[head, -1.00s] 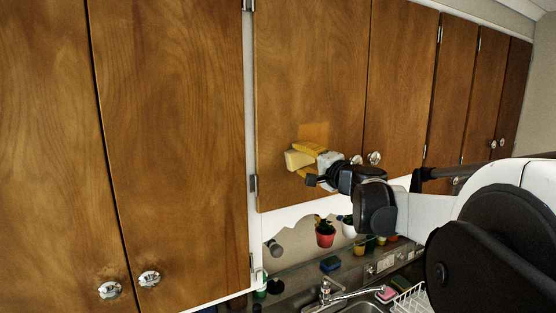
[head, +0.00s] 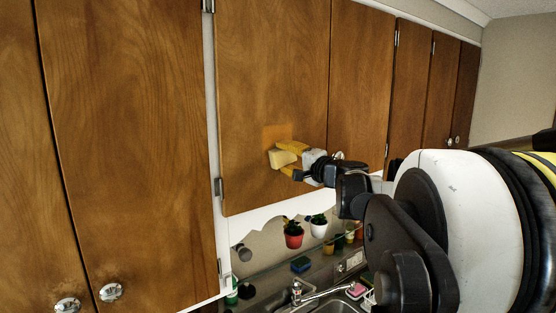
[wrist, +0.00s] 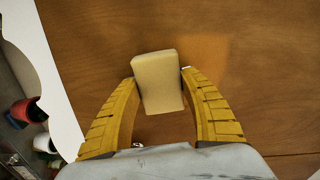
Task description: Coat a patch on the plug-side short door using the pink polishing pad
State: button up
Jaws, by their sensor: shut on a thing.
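My gripper (head: 283,160) is shut on a pale cream-yellow block (head: 281,159), held between its two yellow fingers. The block looks cream rather than pink. In the wrist view it (wrist: 158,82) stands out between the fingertips towards the wood; I cannot tell whether it touches. In front of it is a short brown wooden cupboard door (head: 270,70). A lighter orange patch (head: 276,132) shows on this door just above the block; in the wrist view the patch (wrist: 205,55) lies up and right of the block. A small pink thing (head: 356,290) lies by the sink.
More wooden doors run to the right (head: 360,90), and taller doors (head: 130,150) stand left. Below are a red plant pot (head: 293,240), a white pot (head: 318,230), a blue-green sponge (head: 300,264), a wall socket (head: 350,262) and a tap (head: 298,292).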

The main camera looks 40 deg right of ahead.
aim_at(262, 158)
jog(key=shift+d, duration=2.55)
jog(key=shift+w+a+b, duration=0.15)
jog(key=shift+a+b, duration=0.2)
jog(key=shift+a, duration=5.5)
jog(key=shift+d, duration=0.1)
jog(key=shift+s+a+p, duration=0.2)
jog(key=shift+s+p, duration=0.15)
jog(key=shift+s, duration=2.65)
jog(key=s, duration=0.3)
jog(key=shift+a, duration=0.1)
